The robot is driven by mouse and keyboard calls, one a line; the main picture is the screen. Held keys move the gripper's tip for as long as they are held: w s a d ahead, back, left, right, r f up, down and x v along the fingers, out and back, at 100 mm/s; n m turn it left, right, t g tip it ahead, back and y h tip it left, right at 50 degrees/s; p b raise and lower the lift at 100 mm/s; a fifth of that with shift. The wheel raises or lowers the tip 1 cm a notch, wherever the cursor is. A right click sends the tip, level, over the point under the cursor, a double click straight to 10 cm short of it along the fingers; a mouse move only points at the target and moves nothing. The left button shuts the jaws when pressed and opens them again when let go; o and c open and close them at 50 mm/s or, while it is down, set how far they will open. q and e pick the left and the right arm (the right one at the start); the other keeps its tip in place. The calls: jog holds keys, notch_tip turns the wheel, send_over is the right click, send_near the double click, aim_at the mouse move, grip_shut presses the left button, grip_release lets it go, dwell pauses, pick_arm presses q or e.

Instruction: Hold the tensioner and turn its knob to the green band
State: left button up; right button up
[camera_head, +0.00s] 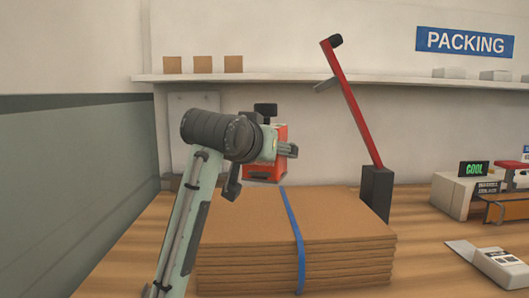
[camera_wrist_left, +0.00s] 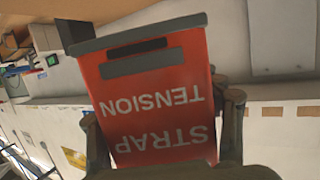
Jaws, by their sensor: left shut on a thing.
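The red tensioner (camera_head: 281,166) is held above the cardboard stack near its back edge. My left gripper (camera_head: 283,150) is shut on it. In the left wrist view the tensioner (camera_wrist_left: 125,108) fills the middle, its white words "STRAP TENSION" upside down, between the two fingers of my left gripper (camera_wrist_left: 163,130). A dark slot and grey bar show on that face. A black knob-like part (camera_head: 265,109) sits on top in the head view. No green band can be made out; the gripper and arm hide part of the tensioner. My right gripper is not in view.
A stack of flat cardboard (camera_head: 345,220) lies on the wooden table with a blue strap (camera_head: 290,220) across it. A red lever on a dark base (camera_head: 377,190) stands behind right. A box with a "COOL" display (camera_head: 473,169) is at right. A shelf (camera_head: 290,77) runs behind.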

pick_arm(q)
jog(key=w+d, duration=0.3)
jog(key=d, duration=0.3)
jog(key=shift+w+d+r, duration=0.15)
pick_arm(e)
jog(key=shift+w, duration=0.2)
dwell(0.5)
pick_arm(q)
jog(key=shift+f, duration=0.2)
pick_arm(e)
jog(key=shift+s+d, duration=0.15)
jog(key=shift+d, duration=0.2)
pick_arm(q)
jog(key=shift+f, duration=0.1)
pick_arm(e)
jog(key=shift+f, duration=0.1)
pick_arm(q)
jog(key=shift+f+b, duration=0.3)
jog(key=shift+f, duration=0.05)
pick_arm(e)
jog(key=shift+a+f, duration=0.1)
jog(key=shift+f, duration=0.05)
pick_arm(q)
jog(key=shift+f+b, duration=0.35)
jog(key=shift+f, duration=0.45)
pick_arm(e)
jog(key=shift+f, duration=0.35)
